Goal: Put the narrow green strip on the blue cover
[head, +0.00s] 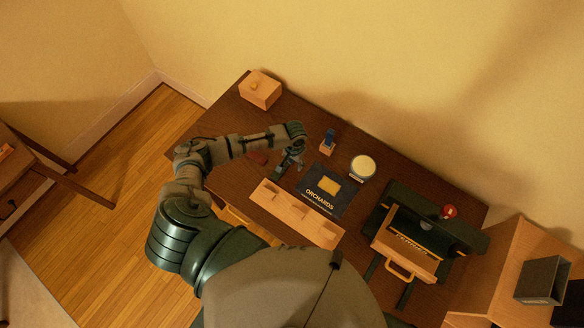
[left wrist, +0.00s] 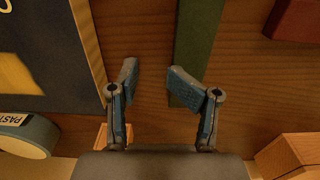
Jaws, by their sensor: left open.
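The narrow green strip (left wrist: 198,45) lies on the wood desk in the left wrist view, running away from my left gripper. The blue cover (head: 314,182), lettered ORCHARDS with a yellow picture, lies flat to the right of the gripper. Its edge shows in the wrist view (left wrist: 70,55).
A round paste pot (head: 361,168) and a blue-topped wooden block (head: 327,142) stand beyond the cover. A long wooden rack (head: 297,213) lies in front of it. A dark red object (head: 257,157) and wooden box (head: 260,88) are leftward. A dark green apparatus (head: 408,205) stands right.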

